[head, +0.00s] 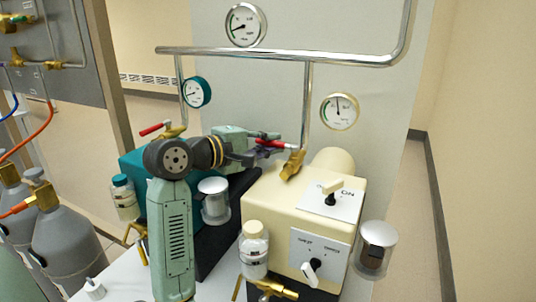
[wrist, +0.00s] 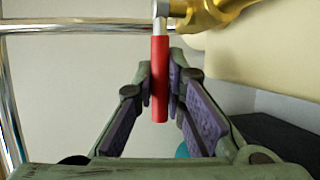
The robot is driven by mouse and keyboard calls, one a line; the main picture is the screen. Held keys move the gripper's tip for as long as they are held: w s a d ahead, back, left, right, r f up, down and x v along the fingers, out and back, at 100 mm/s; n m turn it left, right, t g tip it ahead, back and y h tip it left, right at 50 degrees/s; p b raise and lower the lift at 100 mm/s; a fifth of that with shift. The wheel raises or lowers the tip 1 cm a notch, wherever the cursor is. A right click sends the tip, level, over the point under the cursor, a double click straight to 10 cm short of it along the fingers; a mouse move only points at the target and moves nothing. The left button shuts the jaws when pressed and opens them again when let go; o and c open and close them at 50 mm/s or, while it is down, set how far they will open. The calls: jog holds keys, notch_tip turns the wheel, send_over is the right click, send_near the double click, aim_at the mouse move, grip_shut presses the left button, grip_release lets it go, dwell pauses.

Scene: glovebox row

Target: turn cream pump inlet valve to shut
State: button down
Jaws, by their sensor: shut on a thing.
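The cream pump (head: 275,205) stands right of centre in the head view. Its inlet valve (head: 293,163) is brass, at the foot of a vertical chrome pipe. The valve's red lever (head: 272,143) points left from it, roughly crosswise to that pipe. My gripper (head: 262,145) is shut on the red lever, its fingers partly hiding it. In the wrist view the lever (wrist: 159,75) lies between the purple finger pads (wrist: 160,90), with the brass valve body (wrist: 215,14) above at the top edge.
A teal pump (head: 135,158) with another red lever (head: 153,129) stands to the left, partly behind my arm. A chrome pipe (head: 270,54) and gauges (head: 339,111) are above. A capped bottle (head: 253,250) and a metal-topped jar (head: 376,246) flank the cream pump.

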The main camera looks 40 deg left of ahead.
jog(key=shift+w, duration=0.1)
jog(key=c, duration=1.6)
grip_release()
jog(key=shift+c, duration=0.2)
jog(key=v, duration=1.2)
jog(key=shift+a, duration=0.15)
